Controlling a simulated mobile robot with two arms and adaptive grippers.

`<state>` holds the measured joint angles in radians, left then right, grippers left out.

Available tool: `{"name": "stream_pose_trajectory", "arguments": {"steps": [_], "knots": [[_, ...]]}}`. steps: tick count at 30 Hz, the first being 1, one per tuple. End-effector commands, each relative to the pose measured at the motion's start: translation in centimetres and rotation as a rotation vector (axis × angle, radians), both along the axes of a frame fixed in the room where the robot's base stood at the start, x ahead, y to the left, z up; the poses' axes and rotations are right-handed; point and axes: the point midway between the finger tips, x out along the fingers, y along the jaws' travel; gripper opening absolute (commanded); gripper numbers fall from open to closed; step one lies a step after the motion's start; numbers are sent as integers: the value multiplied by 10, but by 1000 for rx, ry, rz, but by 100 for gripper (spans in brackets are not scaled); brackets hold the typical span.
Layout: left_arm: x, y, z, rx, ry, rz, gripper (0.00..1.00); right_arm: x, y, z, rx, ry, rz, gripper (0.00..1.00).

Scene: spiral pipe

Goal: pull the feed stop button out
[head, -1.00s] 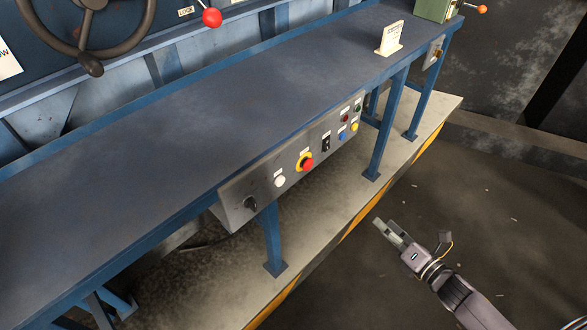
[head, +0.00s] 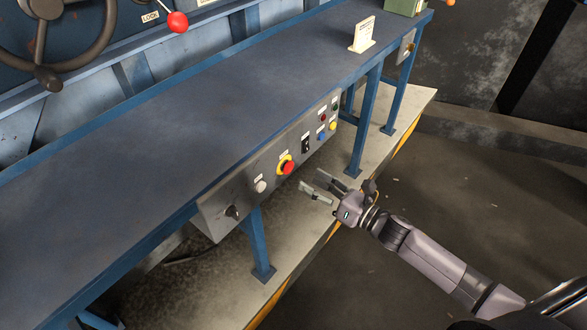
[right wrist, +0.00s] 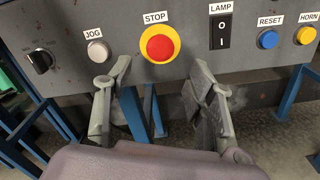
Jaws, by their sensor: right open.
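The stop button (head: 287,166) is a red mushroom head on a yellow ring, set in the front of a grey control panel (head: 217,209) under the blue bench. In the right wrist view the stop button (right wrist: 160,47) sits under a STOP label, near the top middle. My right gripper (head: 318,188) is open and empty, just in front of the panel and to the right of the button in the head view. In the right wrist view its two fingers (right wrist: 160,85) are spread below the button, apart from it. My left gripper is not in view.
Beside the stop button are a white JOG button (right wrist: 97,51), a black LAMP switch (right wrist: 221,31), a blue RESET button (right wrist: 268,39) and a yellow HORN button (right wrist: 305,36). A black knob (right wrist: 40,61) is at left. A blue bench leg (head: 256,245) stands below the panel.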

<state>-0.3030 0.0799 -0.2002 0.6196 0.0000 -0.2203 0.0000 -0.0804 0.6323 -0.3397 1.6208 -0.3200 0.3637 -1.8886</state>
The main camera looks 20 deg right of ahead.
Motion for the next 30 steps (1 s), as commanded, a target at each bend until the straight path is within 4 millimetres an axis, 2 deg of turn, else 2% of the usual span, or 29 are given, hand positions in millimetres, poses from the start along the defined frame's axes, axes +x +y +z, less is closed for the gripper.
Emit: {"name": "stream_pose_trajectory", "arguments": {"steps": [1,6,12,24,30], "knots": [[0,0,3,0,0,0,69,10,6,3,0,-4,1,50],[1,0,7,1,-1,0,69,35,23,3,3,-2,0,50],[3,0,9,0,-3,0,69,54,36,1,1,0,0,50],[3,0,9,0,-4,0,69,60,40,0,0,1,0,50],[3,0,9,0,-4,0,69,59,40,0,1,1,0,38]]}}
